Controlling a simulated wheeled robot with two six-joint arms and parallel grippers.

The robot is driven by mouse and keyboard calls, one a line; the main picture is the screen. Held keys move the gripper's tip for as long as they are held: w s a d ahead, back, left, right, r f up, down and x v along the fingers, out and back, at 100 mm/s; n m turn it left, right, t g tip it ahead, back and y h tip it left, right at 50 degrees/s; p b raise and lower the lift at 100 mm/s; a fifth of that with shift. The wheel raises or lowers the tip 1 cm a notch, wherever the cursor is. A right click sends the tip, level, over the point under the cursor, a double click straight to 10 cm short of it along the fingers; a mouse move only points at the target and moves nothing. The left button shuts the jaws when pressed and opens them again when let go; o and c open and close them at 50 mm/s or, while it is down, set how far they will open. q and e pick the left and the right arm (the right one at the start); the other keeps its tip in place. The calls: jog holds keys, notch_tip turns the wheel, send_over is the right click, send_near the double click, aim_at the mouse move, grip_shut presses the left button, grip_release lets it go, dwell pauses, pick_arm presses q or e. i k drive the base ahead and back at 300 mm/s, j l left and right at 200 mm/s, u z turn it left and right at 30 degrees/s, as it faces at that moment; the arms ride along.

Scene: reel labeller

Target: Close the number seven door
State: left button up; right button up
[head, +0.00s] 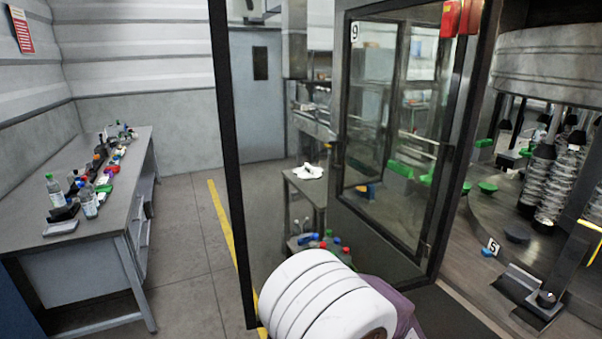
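No number seven label shows in the head view. A tall dark-framed clear panel, which looks like an open door, has its slim dark edge (233,170) running from the top down to the lower middle. I cannot tell whether it is the number seven door. Behind it, a glazed door (390,130) with a number 9 label (354,31) stands in a dark frame. Neither of my grippers is in view, and no handle can be made out.
White rolls (325,300) with a purple part (397,300) fill the bottom middle. A grey bench (135,165) with bottles and small items stands left. The machine's round table (480,225) with a number 5 label (493,246) is right. Floor (185,260) beside the bench is clear.

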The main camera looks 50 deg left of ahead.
aim_at(475, 15)
jog(key=j+u, duration=0.1)
jog(key=u, duration=0.8)
jog(key=j+u, duration=0.15)
jog(key=u, duration=0.8)
jog(key=i+j+u, duration=0.1)
jog(key=u, duration=0.8)
jog(key=i+j+u, duration=0.25)
jog(key=i, duration=0.25)
jog(key=i+j+u, duration=0.25)
jog(key=i, duration=0.3)
jog(key=i+z, duration=0.3)
jog(key=i, duration=0.4)
jog(key=i+z, duration=0.3)
jog(key=i, duration=0.4)
jog(key=i+z, duration=0.1)
jog(key=z, duration=0.35)
jog(key=j+z, duration=0.1)
jog(key=z, duration=0.35)
jog(key=i+j+z, duration=0.1)
jog(key=z, duration=0.35)
jog(key=j+z, duration=0.15)
jog(key=z, duration=0.7)
jog(key=j+z, duration=0.1)
jog(key=z, duration=0.35)
jog(key=j+z, duration=0.1)
jog(key=z, duration=0.8)
jog(key=j+z, duration=0.1)
jog(key=z, duration=0.35)
